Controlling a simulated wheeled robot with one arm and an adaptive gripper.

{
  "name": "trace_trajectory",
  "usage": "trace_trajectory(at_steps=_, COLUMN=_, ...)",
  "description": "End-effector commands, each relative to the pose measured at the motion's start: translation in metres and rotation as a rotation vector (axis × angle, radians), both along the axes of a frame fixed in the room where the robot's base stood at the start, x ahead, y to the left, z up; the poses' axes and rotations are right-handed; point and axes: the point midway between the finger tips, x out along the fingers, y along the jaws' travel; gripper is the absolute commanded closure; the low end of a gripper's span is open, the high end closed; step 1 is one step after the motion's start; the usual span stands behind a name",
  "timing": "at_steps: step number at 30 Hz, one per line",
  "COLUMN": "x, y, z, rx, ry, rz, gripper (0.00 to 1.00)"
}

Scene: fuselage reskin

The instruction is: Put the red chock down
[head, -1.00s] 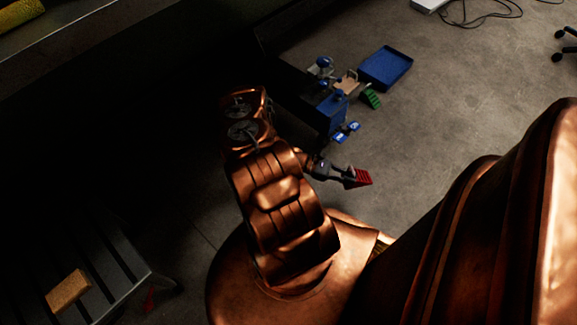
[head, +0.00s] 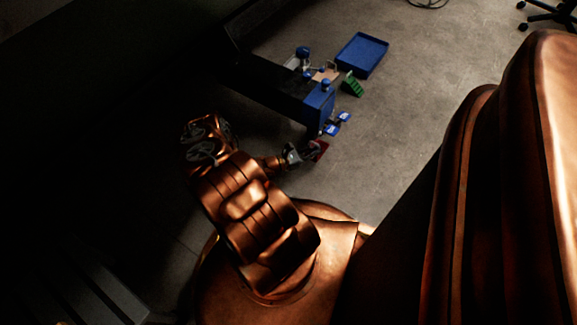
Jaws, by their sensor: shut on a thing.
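The red chock (head: 319,150) is in the head view, a small ridged wedge just right of the middle. My gripper (head: 307,153) is shut on it at the end of my copper-coloured arm. The chock is close to the blue-ended dark bench, on its near side. I cannot tell whether the chock touches the floor. The fingertips are small and partly hidden by the chock.
A dark bench with a blue end (head: 319,106) stands beyond my gripper. Blue-and-white items (head: 338,121) lie beside it. A green chock (head: 353,85) and a blue tray (head: 361,54) lie farther back.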

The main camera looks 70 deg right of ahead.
Motion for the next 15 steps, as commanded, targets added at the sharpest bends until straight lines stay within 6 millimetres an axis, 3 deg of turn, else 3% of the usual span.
trace_trajectory(at_steps=9, x=0.051, y=0.046, z=-0.006, rx=-0.001, ry=0.001, rz=0.005, gripper=1.00)
trace_trajectory(at_steps=15, x=0.067, y=0.062, z=-0.010, rx=-0.001, ry=-0.001, rz=0.000, gripper=1.00)
